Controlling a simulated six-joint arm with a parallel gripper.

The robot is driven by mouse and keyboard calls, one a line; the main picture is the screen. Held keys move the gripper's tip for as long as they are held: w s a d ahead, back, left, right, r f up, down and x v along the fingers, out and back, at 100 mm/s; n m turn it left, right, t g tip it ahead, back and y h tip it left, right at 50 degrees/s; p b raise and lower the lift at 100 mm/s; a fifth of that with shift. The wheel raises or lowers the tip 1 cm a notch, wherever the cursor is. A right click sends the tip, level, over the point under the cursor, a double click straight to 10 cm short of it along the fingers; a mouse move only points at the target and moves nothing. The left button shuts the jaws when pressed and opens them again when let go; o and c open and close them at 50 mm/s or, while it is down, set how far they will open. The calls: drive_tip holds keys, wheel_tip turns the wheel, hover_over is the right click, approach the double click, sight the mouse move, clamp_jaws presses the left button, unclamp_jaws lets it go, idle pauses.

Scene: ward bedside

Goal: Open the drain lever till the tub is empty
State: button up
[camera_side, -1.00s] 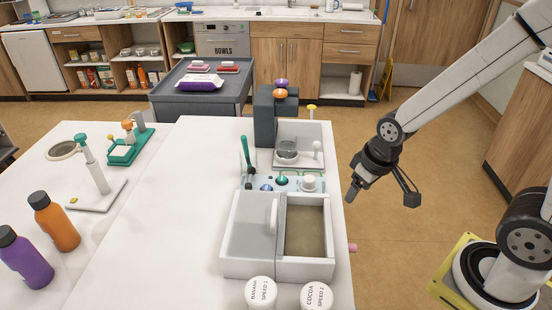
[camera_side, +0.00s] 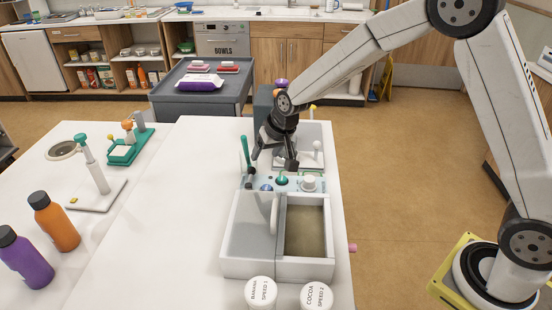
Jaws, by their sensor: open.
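The tub (camera_side: 331,252) is a grey-white double basin on the white table. Its right compartment holds murky brown water (camera_side: 306,226); its left one looks pale, with a white upright handle. A green lever (camera_side: 245,151) with a dark base stands upright behind the left compartment. A pink knob (camera_side: 352,247) sticks out of the tub's right side. I cannot tell which of these is the drain lever. My gripper (camera_side: 274,160) is open and points down behind the tub, just right of the green lever. No contact with the lever is clear, and nothing shows between its fingers.
A small panel with a blue knob (camera_side: 266,188), a green knob (camera_side: 282,181) and a white knob (camera_side: 309,183) lies behind the basins. A dark block and a grey tray stand behind, partly hidden by my arm. Two white-lidded jars (camera_side: 317,295) stand in front.

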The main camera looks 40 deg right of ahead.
sight(253, 169)
drive_tip(key=shift+w+a+f, duration=0.15)
drive_tip(key=shift+w+a, duration=0.1)
drive_tip(key=shift+w, duration=0.35)
drive_tip(key=shift+x, duration=3.9)
clamp_jaws()
